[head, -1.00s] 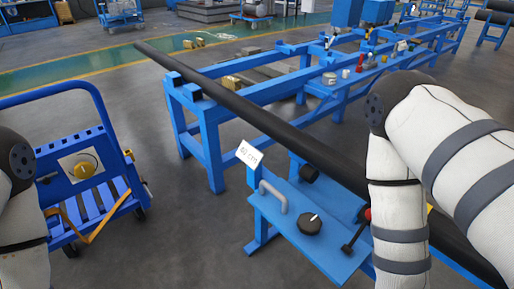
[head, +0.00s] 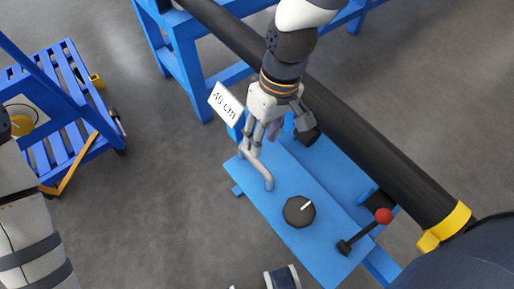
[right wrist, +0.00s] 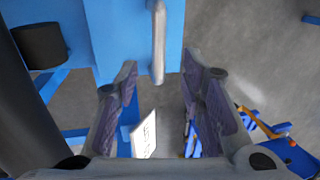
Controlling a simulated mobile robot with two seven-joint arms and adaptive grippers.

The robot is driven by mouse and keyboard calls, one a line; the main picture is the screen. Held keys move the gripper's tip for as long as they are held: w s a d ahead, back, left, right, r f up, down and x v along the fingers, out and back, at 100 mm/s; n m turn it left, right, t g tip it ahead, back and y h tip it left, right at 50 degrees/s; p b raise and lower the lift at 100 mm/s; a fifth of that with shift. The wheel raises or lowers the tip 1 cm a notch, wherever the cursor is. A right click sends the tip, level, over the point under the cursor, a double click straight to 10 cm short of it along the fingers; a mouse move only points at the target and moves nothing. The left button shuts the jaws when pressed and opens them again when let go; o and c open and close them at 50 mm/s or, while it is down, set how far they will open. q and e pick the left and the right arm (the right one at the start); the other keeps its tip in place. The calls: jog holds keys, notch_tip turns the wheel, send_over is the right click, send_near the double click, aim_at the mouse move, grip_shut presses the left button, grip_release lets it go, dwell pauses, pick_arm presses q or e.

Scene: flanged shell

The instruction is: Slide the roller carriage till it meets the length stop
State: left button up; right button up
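The roller carriage has a blue plate (head: 325,238) with a grey bar handle (head: 257,167), a black knob (head: 299,211) and a red-tipped lever (head: 382,216). It sits beside the long black pipe (head: 370,150). My right gripper (head: 262,145) is above the handle. In the right wrist view, the handle (right wrist: 158,45) reaches between the open fingers (right wrist: 158,72) with gaps on both sides. A white sign (head: 226,104) reading "40 cm" stands at the carriage's far end. A yellow collar (head: 445,228) is around the pipe at the right; I cannot tell if it is the length stop.
A blue frame (head: 185,62) stands at the back under the pipe. A blue slatted cart (head: 72,100) with an orange strap is at the left. Grey floor (head: 160,190) lies clear between cart and carriage.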

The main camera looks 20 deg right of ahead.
aim_at(257, 161)
jog(key=f, duration=0.2)
jog(key=a+f, duration=0.1)
jog(key=f, duration=0.2)
jog(key=f+b, duration=0.1)
jog(key=f, duration=0.1)
jog(key=shift+s+a+f, duration=0.15)
jog(key=shift+s+f, duration=0.05)
jog(key=shift+f, duration=0.15)
grip_shut()
